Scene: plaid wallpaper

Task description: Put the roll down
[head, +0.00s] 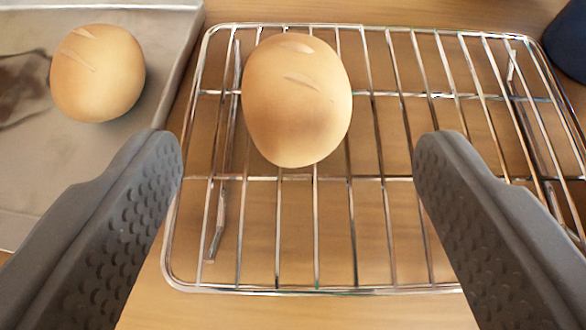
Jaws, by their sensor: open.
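A golden-brown roll (296,105) with two score marks rests on a wire cooling rack (315,290), toward its back left part. A second roll (98,73) sits on a grey metal baking tray (165,95) at the upper left. My gripper (297,165) is open, with its two dark textured fingers spread wide at the left and right. Nothing is held between them. The roll on the rack shows ahead of the fingertips and between them, with a visible gap on each side.
The rack and tray stand on a wooden surface (340,312). The tray has a dark stain (20,85) at its left. A dark blue object (570,42) is cut off at the upper right edge. The right part of the rack is bare.

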